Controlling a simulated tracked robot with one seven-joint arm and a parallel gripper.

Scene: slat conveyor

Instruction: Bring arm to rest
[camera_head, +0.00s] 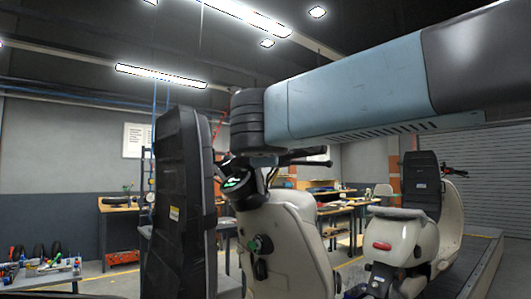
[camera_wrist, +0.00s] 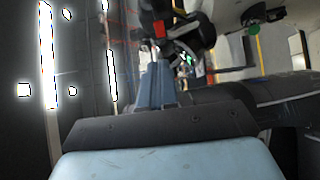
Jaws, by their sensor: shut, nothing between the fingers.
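My arm (camera_head: 350,95), with a light blue link and a black ringed joint, stretches across the upper right of the head view. My gripper (camera_wrist: 159,68) shows in the wrist view as two narrow blue-grey fingers close together, shut and empty. It is not visible in the head view. In the wrist view, dark scooter parts (camera_wrist: 190,38) lie beyond the fingertips; I cannot tell whether they touch.
A cream scooter (camera_head: 285,245) stands close in front, beside a tall black case (camera_head: 181,205). Another cream scooter (camera_head: 400,240) with a black case (camera_head: 422,185) stands on the conveyor (camera_head: 485,265) at right. Workbenches (camera_head: 118,207) line the back. A tool table (camera_head: 45,276) is at lower left.

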